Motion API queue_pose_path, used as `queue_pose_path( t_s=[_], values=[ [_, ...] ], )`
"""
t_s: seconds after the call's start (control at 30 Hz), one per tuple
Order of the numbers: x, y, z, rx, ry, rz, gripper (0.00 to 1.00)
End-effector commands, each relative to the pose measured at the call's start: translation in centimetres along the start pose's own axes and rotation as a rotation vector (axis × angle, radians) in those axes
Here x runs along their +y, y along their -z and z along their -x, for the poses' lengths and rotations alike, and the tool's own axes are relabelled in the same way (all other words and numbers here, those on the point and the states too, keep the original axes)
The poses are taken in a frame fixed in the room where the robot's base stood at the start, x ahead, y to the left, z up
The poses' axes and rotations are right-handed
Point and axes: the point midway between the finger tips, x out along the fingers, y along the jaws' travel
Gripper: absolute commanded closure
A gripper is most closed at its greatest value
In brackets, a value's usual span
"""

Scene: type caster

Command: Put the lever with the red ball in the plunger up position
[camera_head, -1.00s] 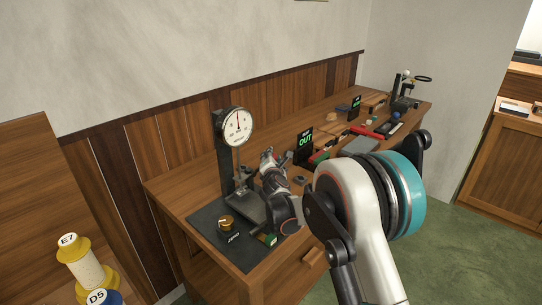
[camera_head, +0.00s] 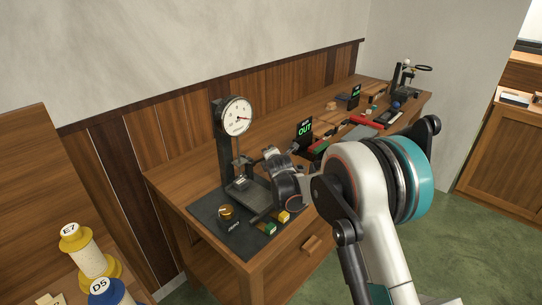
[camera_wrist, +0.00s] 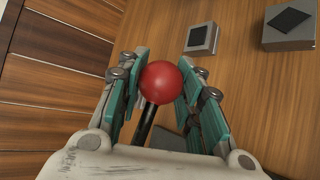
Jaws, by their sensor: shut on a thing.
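The lever's red ball (camera_wrist: 161,82) sits between the teal-padded fingers of my gripper (camera_wrist: 160,88) in the wrist view, and my gripper is shut on it. The lever's black rod (camera_wrist: 145,122) runs down from the ball. In the head view my gripper (camera_head: 268,160) is right beside the dial gauge stand (camera_head: 222,150), and it hides the ball and lever there. The round white dial (camera_head: 236,116) tops the stand, its red needle pointing to the right. The plunger (camera_head: 238,160) hangs below the dial over the dark base plate (camera_head: 248,192).
A brass knob (camera_head: 227,212), a green block (camera_head: 267,228) and a yellow block (camera_head: 283,216) are on the dark mat at the bench front. A black OUT sign (camera_head: 304,132) stands behind my gripper. Yellow (camera_head: 88,257) and blue (camera_head: 108,292) spools stand at lower left.

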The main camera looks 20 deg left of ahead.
Motion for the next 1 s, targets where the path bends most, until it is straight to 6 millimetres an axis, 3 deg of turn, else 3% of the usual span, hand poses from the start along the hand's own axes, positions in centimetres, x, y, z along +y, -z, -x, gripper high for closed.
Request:
queue_pose_path(
  t_s=[0.33,0.37,0.43,0.47,0.83,1.0],
  values=[
    [-0.5,0.2,0.0,0.004,0.010,-0.005,1.00],
    [-0.5,0.2,0.0,0.004,0.010,-0.005,0.66],
    [-0.4,0.2,0.0,0.004,0.009,-0.005,0.50],
    [-0.4,0.2,0.0,0.004,0.008,-0.005,0.47],
    [-0.2,0.1,0.2,0.002,0.005,-0.003,0.47],
    [-0.1,0.1,1.9,0.002,0.005,-0.003,0.47]
  ],
)
